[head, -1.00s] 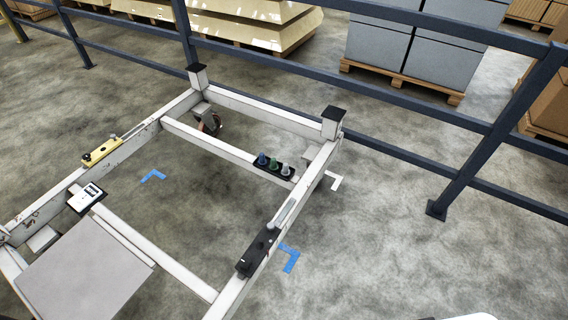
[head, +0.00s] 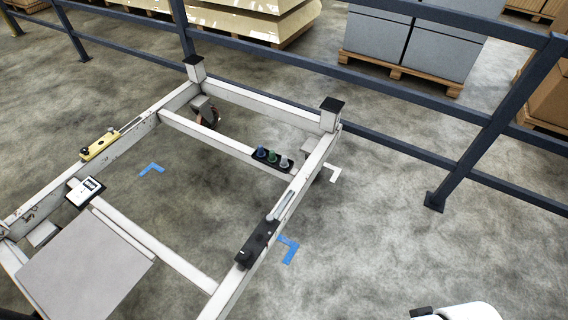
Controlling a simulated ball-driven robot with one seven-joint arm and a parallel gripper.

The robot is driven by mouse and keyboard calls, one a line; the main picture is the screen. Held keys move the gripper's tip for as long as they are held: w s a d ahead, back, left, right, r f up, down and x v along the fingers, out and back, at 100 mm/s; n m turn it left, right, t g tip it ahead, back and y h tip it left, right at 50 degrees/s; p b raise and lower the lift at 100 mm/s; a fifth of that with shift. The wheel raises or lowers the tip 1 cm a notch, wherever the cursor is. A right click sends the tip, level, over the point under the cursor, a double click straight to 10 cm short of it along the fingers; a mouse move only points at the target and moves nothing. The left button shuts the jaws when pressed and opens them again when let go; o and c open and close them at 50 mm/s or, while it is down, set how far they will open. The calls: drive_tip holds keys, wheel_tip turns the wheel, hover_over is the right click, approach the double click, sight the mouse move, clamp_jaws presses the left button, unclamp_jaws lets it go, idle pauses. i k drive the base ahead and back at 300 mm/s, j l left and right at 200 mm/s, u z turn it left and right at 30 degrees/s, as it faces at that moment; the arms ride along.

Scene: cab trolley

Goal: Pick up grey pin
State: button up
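The grey pin (head: 284,161) stands upright at the right end of a short row in a small black holder (head: 290,169). The holder sits on the white cross beam of the trolley frame (head: 222,142), close to its right side rail. A green pin (head: 272,156) and a blue pin (head: 261,153) stand beside the grey pin, to its left. My gripper cannot be made out in the head view. Only a white rounded part with a dark piece, probably of my arm, shows at the bottom right edge, well apart from the pins.
The right rail carries a black latch block (head: 257,243) with a metal rod, the left rail a yellow one (head: 100,147). A white device (head: 86,190) and a grey panel (head: 85,270) are at lower left. A blue railing (head: 400,95) runs behind. Floor on the right is clear.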

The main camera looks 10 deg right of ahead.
sight(283, 164)
drive_tip(key=i+j+u, duration=0.1)
drive_tip(key=i+u, duration=0.15)
drive_tip(key=i, duration=0.75)
drive_tip(key=i+l+u, duration=0.2)
drive_tip(key=i, duration=0.8)
drive_tip(key=j, duration=0.1)
